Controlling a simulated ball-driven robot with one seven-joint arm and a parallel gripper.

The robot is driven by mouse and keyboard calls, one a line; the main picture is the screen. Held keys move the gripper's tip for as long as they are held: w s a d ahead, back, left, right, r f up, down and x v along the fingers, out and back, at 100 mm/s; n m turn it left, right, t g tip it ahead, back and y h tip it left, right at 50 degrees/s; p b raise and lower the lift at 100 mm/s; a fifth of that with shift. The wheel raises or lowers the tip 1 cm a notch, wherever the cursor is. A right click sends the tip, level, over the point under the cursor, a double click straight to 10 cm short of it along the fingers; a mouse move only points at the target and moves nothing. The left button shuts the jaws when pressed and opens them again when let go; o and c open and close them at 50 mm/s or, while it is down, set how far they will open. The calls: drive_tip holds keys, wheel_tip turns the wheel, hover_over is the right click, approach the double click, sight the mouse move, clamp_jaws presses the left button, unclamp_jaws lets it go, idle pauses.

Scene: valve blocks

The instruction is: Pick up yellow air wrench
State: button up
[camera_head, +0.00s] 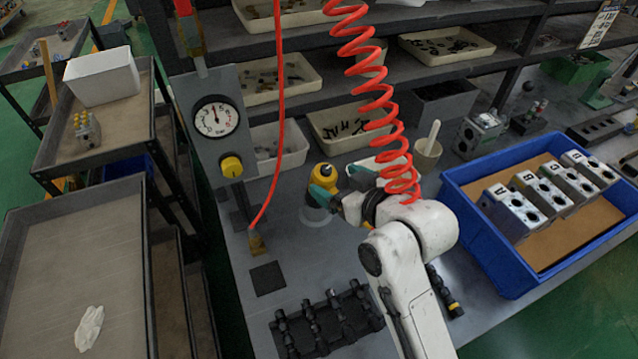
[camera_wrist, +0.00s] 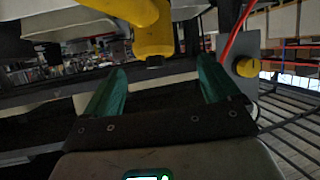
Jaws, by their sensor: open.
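The yellow air wrench (camera_head: 323,177) is on the workbench (camera_head: 265,327) by the base of the red coiled hose, partly hidden by my gripper (camera_head: 338,193). In the wrist view the yellow wrench (camera_wrist: 152,30) shows ahead of the green fingers, with its dark tip between and beyond them. My gripper (camera_wrist: 160,90) is open, with the two green fingers apart and nothing held between them. I cannot tell from these views whether a finger touches the wrench.
A gauge panel (camera_head: 213,110) with a yellow knob stands to the left, with a red hose beside it. A blue crate (camera_head: 518,280) of metal blocks is to the right. A dark rack (camera_head: 325,322) lies in front. Shelves with trays (camera_head: 445,45) stand behind.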

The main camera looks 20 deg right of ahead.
sight(325, 175)
drive_tip(key=x, duration=0.4)
drive_tip(key=shift+w+f, duration=0.1)
drive_tip(key=shift+w, duration=0.2)
drive_tip(key=shift+f+p+x, duration=0.2)
drive_tip(key=shift+p+x, duration=0.15)
drive_tip(key=shift+x, duration=1.05)
drive_tip(key=shift+f+p+x, duration=0.2)
drive_tip(key=shift+p+x, duration=0.15)
drive_tip(key=shift+x, duration=1)
drive_tip(key=shift+s+d, duration=0.1)
drive_tip(key=c, duration=1.3)
drive_tip(key=shift+r, duration=0.2)
drive_tip(key=shift+c, duration=0.5)
